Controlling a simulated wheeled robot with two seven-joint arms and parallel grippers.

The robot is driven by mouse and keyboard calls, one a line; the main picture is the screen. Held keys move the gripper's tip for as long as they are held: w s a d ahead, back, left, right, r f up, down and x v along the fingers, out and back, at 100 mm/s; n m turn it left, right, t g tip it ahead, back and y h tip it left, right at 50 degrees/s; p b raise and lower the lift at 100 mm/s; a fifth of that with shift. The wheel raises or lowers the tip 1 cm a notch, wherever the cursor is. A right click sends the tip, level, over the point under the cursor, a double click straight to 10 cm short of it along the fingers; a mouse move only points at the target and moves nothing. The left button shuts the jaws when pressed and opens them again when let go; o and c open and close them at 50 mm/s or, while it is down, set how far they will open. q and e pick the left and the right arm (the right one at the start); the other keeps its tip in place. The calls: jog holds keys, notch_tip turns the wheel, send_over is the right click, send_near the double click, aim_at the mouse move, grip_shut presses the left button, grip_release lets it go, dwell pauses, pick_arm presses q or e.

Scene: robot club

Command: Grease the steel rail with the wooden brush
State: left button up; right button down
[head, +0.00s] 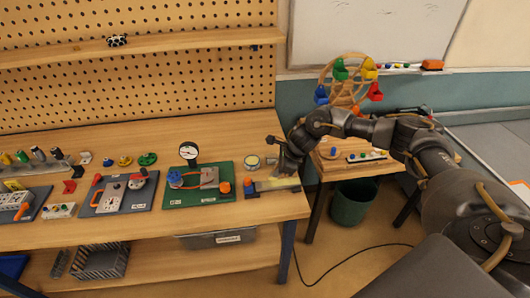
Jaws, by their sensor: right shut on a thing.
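My right gripper (279,168) is over the right end of the workbench, pointing down, shut on what seems to be the wooden brush. The brush is too small and too hidden by the fingers to make out clearly. Just below the fingers lies a flat strip that appears to be the steel rail (287,184), with a yellowish patch on it and an orange and blue piece (249,187) at its left end. Whether the brush touches the rail I cannot tell. A small round tin (253,162) stands behind the rail. My left gripper is out of view.
A green board with a gauge (189,152) sits left of the rail on the workbench (140,225). A side table with a toy wheel (345,85) and a green bin (350,205) stand to the right.

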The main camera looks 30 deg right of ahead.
jog(key=a, duration=0.2)
jog(key=w+a, duration=0.1)
jog(key=shift+w+a, duration=0.15)
jog(key=shift+a, duration=0.25)
jog(key=shift+w+r+p, duration=0.2)
jog(key=shift+r+p, duration=0.4)
jog(key=shift+r, duration=0.55)
jog(key=shift+s+r+p, duration=0.2)
jog(key=shift+r+p, duration=1.35)
jog(key=shift+r, duration=1.35)
